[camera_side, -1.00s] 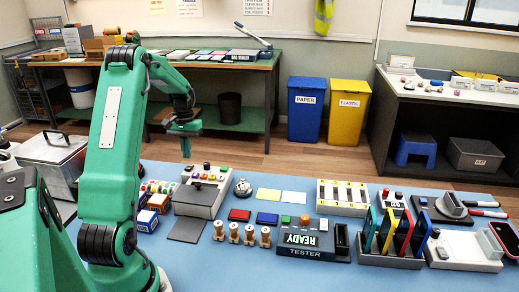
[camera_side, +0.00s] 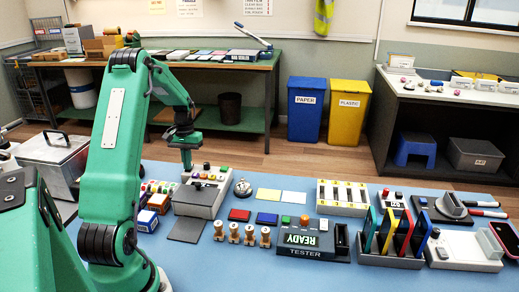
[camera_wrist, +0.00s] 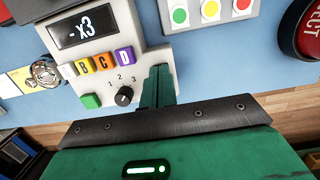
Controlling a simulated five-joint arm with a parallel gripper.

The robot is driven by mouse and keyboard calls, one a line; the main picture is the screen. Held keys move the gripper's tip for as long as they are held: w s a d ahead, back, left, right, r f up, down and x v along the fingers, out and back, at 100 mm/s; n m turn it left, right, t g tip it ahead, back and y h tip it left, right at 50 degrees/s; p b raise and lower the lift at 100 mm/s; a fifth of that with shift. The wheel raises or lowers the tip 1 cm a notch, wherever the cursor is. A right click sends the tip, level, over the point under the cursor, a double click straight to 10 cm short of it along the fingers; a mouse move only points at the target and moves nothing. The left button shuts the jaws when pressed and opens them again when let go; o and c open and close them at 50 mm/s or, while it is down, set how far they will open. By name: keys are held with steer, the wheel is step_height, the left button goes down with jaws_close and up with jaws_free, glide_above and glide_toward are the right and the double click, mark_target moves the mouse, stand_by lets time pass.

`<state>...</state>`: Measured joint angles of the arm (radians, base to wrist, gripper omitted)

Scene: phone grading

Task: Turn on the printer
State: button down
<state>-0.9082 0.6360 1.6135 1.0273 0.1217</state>
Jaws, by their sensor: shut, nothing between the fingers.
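A light grey device (camera_side: 203,205), which may be the printer, stands left of centre in the side view; I see no name on it. My gripper (camera_side: 187,166) is shut and empty, pointing down at the device's far left corner. In the wrist view its fingers (camera_wrist: 158,84) cover the corner beside the knob; whether they touch cannot be told.
A metal bell (camera_side: 242,187) stands right of the device. A dark grey pad (camera_side: 187,229) lies in front of it. A panel with red, green and yellow buttons (camera_wrist: 209,11) and a big red button (camera_wrist: 308,31) are beside it. A READY tester (camera_side: 300,240) stands further right.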

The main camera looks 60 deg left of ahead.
steer(key=shift+a+f, duration=0.1)
steer(key=shift+f, duration=0.15)
steer(key=shift+w+a+r, duration=0.15)
steer(key=shift+w+a, duration=0.3)
steer(key=shift+w, duration=0.1)
steer(key=shift+r, duration=0.1)
step_height(320, 180, up, 14)
steer(key=w+a, duration=0.1)
steer(key=shift+w+a, duration=0.2)
stand_by(0.7)
steer(key=shift+s, duration=0.1)
